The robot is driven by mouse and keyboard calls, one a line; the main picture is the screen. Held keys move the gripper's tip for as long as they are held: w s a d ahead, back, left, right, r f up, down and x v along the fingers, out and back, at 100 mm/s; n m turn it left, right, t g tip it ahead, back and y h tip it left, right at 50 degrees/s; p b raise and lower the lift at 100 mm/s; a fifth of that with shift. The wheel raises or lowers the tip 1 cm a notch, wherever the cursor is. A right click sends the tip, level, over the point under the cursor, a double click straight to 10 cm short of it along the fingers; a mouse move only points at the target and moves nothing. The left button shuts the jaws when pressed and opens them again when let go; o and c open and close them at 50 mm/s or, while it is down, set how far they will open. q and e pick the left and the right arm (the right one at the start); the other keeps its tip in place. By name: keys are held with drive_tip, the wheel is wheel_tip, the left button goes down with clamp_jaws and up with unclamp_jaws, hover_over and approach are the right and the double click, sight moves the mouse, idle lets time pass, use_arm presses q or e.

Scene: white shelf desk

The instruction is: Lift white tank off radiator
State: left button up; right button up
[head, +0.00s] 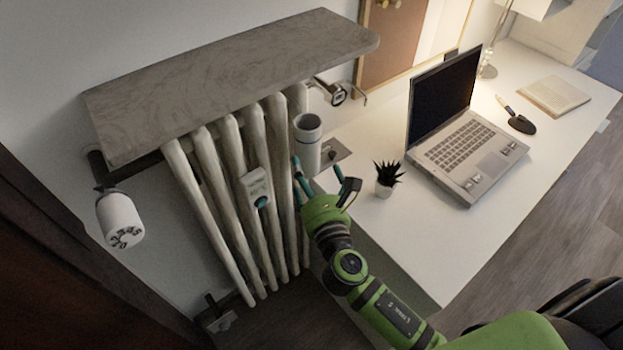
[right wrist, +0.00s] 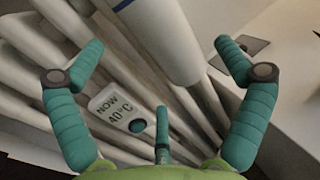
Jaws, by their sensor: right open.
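The white tank (head: 307,148) is an upright cylinder with a dark rim band, against the right end of the ribbed radiator (head: 232,180). Its lower part also shows at the top of the right wrist view (right wrist: 165,40). My right gripper (head: 320,178) is just below and in front of the tank in the head view. It is open and empty, its fingers spread to either side of the tank's lower end in the wrist view (right wrist: 158,62). I cannot tell whether any finger touches the tank. How the tank is attached is hidden. My left gripper is out of view.
A stone shelf (head: 230,75) overhangs the radiator. A display (head: 257,188) reading 40°C is on its ribs. A white valve knob (head: 120,220) is at left. The white desk (head: 400,240) at right holds a small plant (head: 386,180) and laptop (head: 460,145).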

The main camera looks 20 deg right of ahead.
sight(306, 162)
drive_tip(key=w, duration=0.6)
drive_tip(key=shift+w+d+p, duration=0.15)
drive_tip(key=shift+w+p, duration=0.2)
drive_tip(key=shift+p, duration=0.05)
drive_tip(key=c, duration=1.4)
drive_tip(key=shift+c, duration=0.2)
drive_tip(key=shift+r, duration=0.15)
